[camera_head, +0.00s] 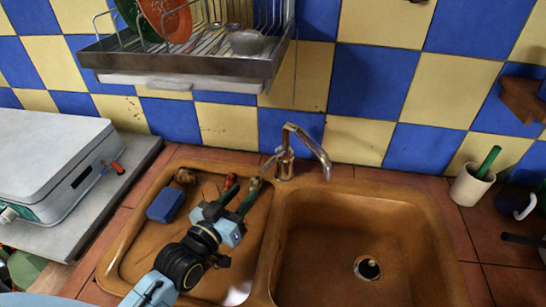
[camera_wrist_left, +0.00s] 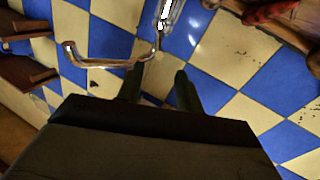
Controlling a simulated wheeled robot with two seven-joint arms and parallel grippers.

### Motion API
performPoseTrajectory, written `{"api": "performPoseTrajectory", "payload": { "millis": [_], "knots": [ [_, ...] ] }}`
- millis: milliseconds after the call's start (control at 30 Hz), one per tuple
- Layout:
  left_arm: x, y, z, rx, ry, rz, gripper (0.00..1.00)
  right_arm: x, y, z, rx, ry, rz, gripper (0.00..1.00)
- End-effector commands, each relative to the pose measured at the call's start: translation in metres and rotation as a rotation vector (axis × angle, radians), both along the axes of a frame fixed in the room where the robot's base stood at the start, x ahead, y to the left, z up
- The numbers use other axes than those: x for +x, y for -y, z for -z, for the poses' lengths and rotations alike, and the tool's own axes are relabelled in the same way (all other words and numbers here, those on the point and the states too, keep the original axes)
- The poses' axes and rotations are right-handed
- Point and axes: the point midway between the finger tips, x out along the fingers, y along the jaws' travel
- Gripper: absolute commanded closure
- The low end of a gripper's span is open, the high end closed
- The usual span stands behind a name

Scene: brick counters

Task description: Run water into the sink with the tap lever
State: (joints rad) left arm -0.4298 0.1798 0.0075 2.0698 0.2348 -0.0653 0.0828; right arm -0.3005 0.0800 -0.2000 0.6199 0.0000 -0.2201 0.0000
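The metal tap (camera_head: 285,166) stands behind the sink, its curved spout pointing right and forward over the basin. Its small lever (camera_head: 268,162) sticks out on the left side. No water shows below the spout or in the sink basin (camera_head: 335,245). My left gripper (camera_head: 243,183) is over the drainer side, left of and a little in front of the tap. Its two dark fingers are apart with nothing seen between them. In the left wrist view the tap (camera_wrist_left: 105,63) shows beyond the gripper's fingertips (camera_wrist_left: 157,80); contact cannot be told. My right gripper is not in view.
A metal dish rack (camera_head: 180,68) hangs on the wall above the tap's left. A blue sponge (camera_head: 166,204) lies on the drainer. A white cup (camera_head: 471,185) with a green-handled item stands right of the sink. A grey case (camera_head: 50,160) is at left.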

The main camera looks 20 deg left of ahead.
Motion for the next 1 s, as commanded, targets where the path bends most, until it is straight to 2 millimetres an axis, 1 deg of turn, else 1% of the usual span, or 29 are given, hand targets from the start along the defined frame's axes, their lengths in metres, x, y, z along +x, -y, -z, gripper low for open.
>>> {"api": "performPoseTrajectory", "payload": {
  "millis": [400, 600, 700, 800, 1000],
  "knots": [
    [0.078, 0.007, -0.002, 0.0, 0.004, 0.0, 0.64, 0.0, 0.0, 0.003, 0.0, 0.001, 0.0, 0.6],
    [0.107, 0.009, -0.001, 0.0, 0.004, 0.0, 0.64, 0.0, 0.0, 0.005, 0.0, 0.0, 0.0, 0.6],
    [0.116, 0.01, -0.001, 0.0, 0.003, 0.001, 0.64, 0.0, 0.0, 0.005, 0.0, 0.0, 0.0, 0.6],
    [0.121, 0.011, -0.001, 0.0, 0.001, 0.001, 0.64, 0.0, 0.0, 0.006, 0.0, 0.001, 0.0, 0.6],
    [0.123, 0.011, -0.001, 0.0, 0.001, 0.001, 0.64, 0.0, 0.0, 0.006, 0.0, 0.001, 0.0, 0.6]
  ]
}}
